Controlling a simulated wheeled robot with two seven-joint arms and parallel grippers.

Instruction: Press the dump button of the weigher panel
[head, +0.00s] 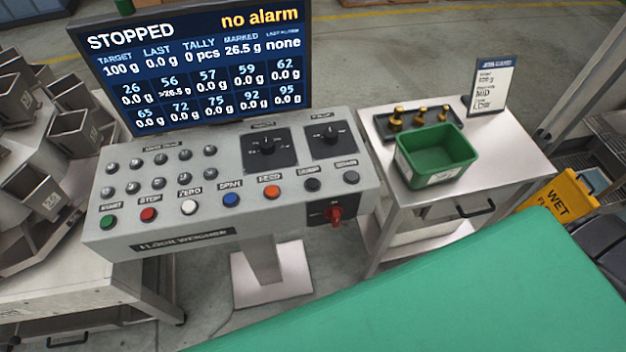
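The weigher panel (235,190) is a grey sloped console on a pedestal. Its front row has a green start button (108,222), red stop (148,214), white zero (189,207), blue span (231,200) and orange feed button (271,192). Right of these is a dark button (312,184) whose small label seems to read dump. Another dark button (351,177) is at the row's right end, its label too blurred to read. The screen (195,65) behind shows "STOPPED" and "no alarm". Neither gripper is in view.
A red rotary switch (335,214) sits on the panel's front face below the dark buttons. Weigher buckets (35,190) stand at left. A side table (510,150) at right holds a green bin (437,157). A large green surface (450,300) fills the lower right.

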